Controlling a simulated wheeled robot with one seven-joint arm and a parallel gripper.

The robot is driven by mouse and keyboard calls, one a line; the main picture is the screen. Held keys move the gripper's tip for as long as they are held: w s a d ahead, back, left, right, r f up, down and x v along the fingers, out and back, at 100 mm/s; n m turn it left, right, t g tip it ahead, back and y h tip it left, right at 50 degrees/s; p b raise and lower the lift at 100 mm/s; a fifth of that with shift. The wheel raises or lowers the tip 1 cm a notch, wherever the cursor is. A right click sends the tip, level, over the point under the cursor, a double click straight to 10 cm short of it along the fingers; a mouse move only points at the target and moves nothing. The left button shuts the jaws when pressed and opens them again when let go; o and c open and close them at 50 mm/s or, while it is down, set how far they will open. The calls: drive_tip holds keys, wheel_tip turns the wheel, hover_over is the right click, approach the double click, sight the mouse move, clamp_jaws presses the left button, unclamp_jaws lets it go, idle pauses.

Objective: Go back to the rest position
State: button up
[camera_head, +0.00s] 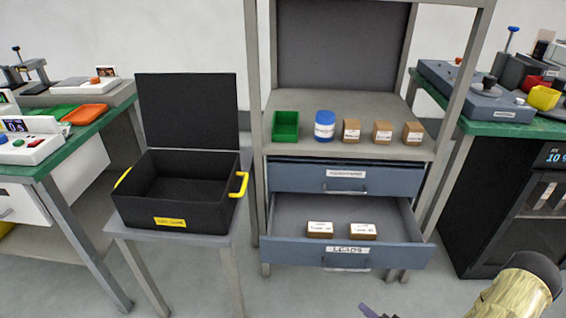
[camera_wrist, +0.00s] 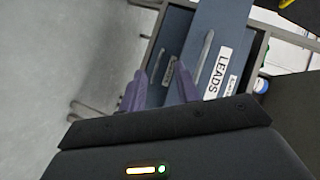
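My gripper (camera_head: 370,311) shows only as a purple fingertip at the bottom edge of the head view, in front of the open lower drawer and below it in the picture. In the wrist view my gripper (camera_wrist: 161,76) has its two purple fingers apart, with nothing between them. The drawer front labelled LEADS (camera_wrist: 226,52) lies beyond the fingers. Part of my arm shows at the bottom right of the head view.
The open LEADS drawer (camera_head: 290,250) juts out from the rack and holds two brown boxes. The upper drawer (camera_head: 300,177) is nearly shut. A black open-lidded case (camera_head: 150,205) stands on a small table at left. Benches stand on both sides.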

drive_tip(key=w+d+r+n+g+h, duration=0.1)
drive_tip(key=w+r+n+g+h, duration=0.15)
drive_tip(key=r+g, duration=0.2)
drive_tip(key=w+r+n+g+h, duration=0.2)
drive_tip(key=r+n+g+h, duration=0.15)
drive_tip(key=r, duration=0.25)
drive_tip(key=s+a+r+n+g+h, duration=0.1)
drive_tip(key=s+a+r, duration=0.4)
drive_tip(key=r, duration=0.3)
drive_tip(key=s+a+r+g, duration=0.1)
drive_tip(key=s+a+r, duration=0.3)
drive_tip(key=a+r, duration=0.25)
drive_tip(key=w+p+v, duration=0.2)
drive_tip(key=p+v, duration=1)
drive_tip(key=w+r+p+v, duration=0.1)
drive_tip(key=w+p+v, duration=0.2)
drive_tip(key=p+v, duration=1)
drive_tip(key=w+r+p+v, duration=0.1)
drive_tip(key=w+p+v, duration=0.2)
drive_tip(key=p+v, duration=0.9)
drive_tip(key=shift+p, duration=0.35)
drive_tip(key=shift+w+d+r, duration=0.1)
